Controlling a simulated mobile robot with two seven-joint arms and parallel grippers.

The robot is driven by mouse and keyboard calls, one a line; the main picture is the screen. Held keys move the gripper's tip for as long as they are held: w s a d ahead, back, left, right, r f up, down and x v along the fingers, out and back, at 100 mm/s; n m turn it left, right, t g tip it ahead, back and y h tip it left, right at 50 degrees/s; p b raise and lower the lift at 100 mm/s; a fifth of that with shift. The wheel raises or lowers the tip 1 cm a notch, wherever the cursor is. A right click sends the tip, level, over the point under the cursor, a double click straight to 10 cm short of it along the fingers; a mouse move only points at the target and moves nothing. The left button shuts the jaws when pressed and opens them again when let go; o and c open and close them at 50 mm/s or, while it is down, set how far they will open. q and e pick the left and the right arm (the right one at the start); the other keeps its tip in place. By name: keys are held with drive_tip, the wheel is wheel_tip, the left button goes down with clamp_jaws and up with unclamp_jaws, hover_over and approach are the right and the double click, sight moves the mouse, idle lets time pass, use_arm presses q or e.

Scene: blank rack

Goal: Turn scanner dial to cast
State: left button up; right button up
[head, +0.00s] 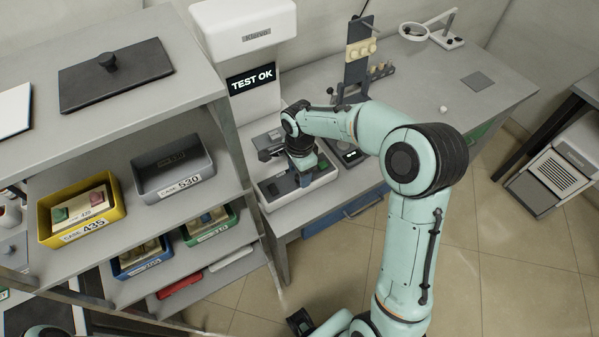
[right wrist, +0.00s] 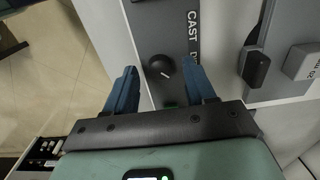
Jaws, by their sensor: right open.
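The scanner (head: 240,22) is a tall white machine with a dark screen (head: 251,79) reading "TEST OK". My right gripper (head: 303,178) points down over its base, and the dial is hidden there in the head view. In the right wrist view the dial (right wrist: 160,67) is a round black knob with a short white pointer mark. The word "CAST" (right wrist: 192,26) is printed beside it, with a second label partly hidden by a finger. The right gripper's blue fingers (right wrist: 157,75) stand open on either side of the dial, with a gap visible on each side. My left gripper is not seen.
A shelf (head: 215,85) at left holds a yellow case tray (head: 108,226), a grey one (head: 150,183) and others. The bench (head: 430,95) right of the scanner carries a small upright rack (head: 356,72) and a ring lamp (head: 413,31).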

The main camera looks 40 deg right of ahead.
drive_tip(key=shift+f, duration=0.25)
clamp_jaws()
